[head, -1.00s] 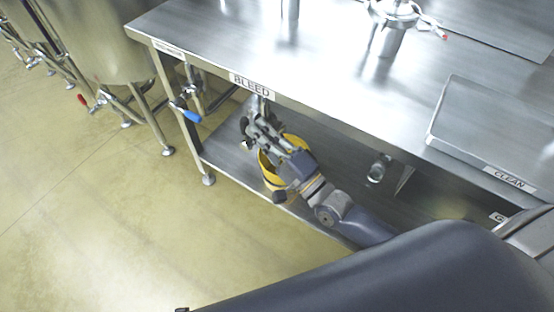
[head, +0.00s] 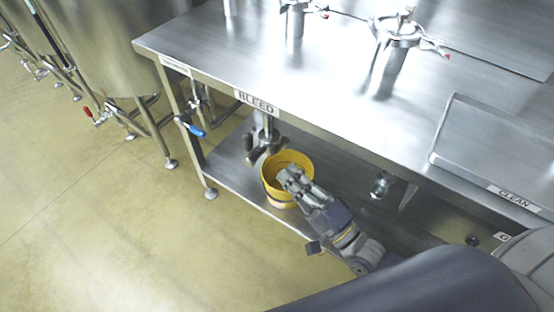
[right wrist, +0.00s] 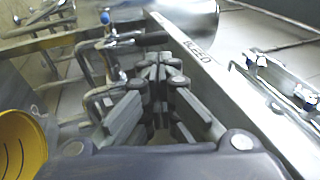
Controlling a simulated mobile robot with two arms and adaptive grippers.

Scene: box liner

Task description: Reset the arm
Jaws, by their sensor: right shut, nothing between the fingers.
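My right gripper (head: 287,176) is shut and empty. In the head view its tips are over the near rim of the yellow bucket (head: 300,158), which stands on the lower shelf under the table edge labelled BLEED. In the right wrist view the closed fingers (right wrist: 158,75) point toward the pipework and the table edge, and part of the yellow bucket (right wrist: 22,145) shows at the left. A dark fitting (head: 264,135) hangs under the table just behind the bucket. My left gripper is not in view.
The steel table (head: 330,95) overhangs the lower shelf (head: 228,165). A blue-handled valve (head: 193,129) sticks out near the left table leg. Steel tanks (head: 115,50) stand at the left. The floor (head: 110,235) in front is clear.

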